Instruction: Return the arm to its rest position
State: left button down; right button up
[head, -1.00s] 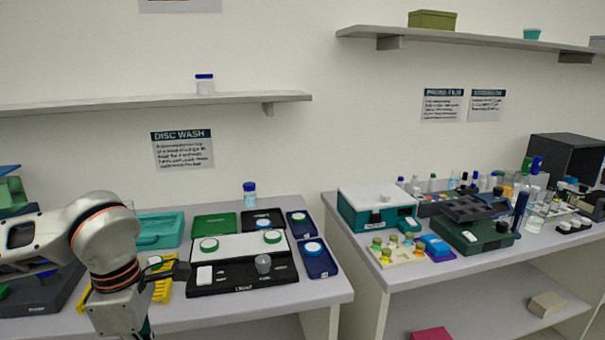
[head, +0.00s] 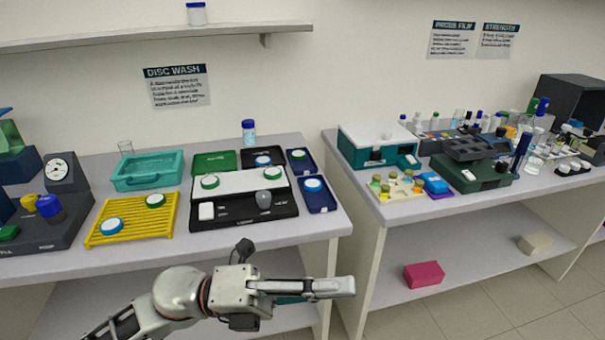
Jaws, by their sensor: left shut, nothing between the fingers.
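My left arm comes in from the bottom left, and its left gripper (head: 343,287) points to the right, in front of the left bench's front edge. The gripper is shut and empty, apart from everything on the bench top. It hides part of the shelf space below the bench. My right gripper is out of view.
The left bench (head: 260,240) holds a yellow rack (head: 133,219) with capped discs, a teal tray (head: 148,171) and a black-and-white disc station (head: 243,207). The right bench (head: 400,210) is crowded at the back. A pink block (head: 424,274) lies on its lower shelf.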

pick_arm(q)
jog(key=w+a+f+n+t+h, duration=0.1)
jog(key=w+a+n+t, duration=0.2)
jog(key=w+n+t, duration=0.5)
jog(key=w+a+f+n+t+y, duration=0.2)
jog(key=a+f+n+t+y, duration=0.35)
jog(key=f+n, duration=0.35)
jog(key=w+a+f+n+t+y, duration=0.2)
jog(key=a+f+n+t+y, duration=0.35)
jog(key=f+n, duration=0.4)
jog(key=s+a+f+n+g+y, duration=0.2)
jog(key=s+a+f+n, duration=0.1)
jog(key=f, duration=0.4)
jog(key=s+a+f+n+g+y, duration=0.2)
jog(key=s+a+f+n+y, duration=0.1)
jog(key=f, duration=0.4)
jog(key=s+a+f+n+g+y, duration=0.2)
jog(key=s+a+f+n+y, duration=0.1)
jog(key=s+f, duration=0.4)
jog(key=shift+a+f+n, duration=0.55)
jog(key=shift+a+n, duration=0.2)
jog(key=shift+a, duration=0.15)
